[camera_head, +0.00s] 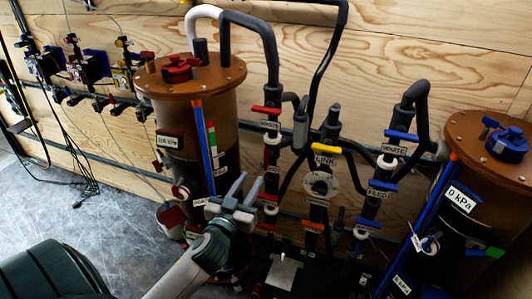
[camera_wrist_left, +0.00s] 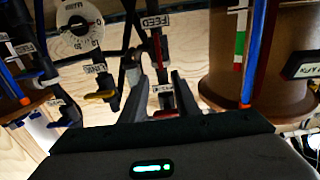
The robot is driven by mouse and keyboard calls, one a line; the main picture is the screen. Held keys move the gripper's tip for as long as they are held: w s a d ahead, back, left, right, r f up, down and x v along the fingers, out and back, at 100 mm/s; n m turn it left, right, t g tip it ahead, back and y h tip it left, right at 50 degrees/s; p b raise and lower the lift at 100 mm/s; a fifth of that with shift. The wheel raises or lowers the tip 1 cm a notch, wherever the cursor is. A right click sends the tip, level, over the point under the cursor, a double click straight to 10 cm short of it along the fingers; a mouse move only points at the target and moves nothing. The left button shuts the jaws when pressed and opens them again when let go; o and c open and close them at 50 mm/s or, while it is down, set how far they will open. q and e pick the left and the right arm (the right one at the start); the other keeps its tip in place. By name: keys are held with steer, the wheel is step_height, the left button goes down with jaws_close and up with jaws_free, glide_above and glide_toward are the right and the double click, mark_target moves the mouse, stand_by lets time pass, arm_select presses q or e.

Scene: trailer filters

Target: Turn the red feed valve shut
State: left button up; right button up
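The left-hand pipe run carries several red valve handles: an upper red handle (camera_head: 265,110) and a lower red handle (camera_head: 268,198) close to the right of my left gripper (camera_head: 246,181). The lower one's label is hidden, so I cannot tell for sure which is the feed valve. My left gripper is open, its two fingers pointing up toward the pipes. In the left wrist view, a red handle (camera_wrist_left: 164,114) shows between the open fingers (camera_wrist_left: 158,92), and a FEED label (camera_wrist_left: 155,20) sits beyond them. I cannot tell whether the fingers touch the handle. My right gripper is out of view.
A brown tank with a red knob (camera_head: 180,68) stands left of the gripper. A brown tank with a blue knob (camera_head: 506,139) is at right. Between them are a yellow link handle (camera_head: 325,148), a dial (camera_head: 320,187) and blue handles (camera_head: 402,136).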

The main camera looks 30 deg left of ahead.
mark_target(265, 156)
arm_select(q)
steer(key=p+x, duration=0.3)
steer(key=x, duration=1.1)
steer(key=shift+w+p, duration=0.1)
steer(key=shift+p, duration=0.2)
jaws_close()
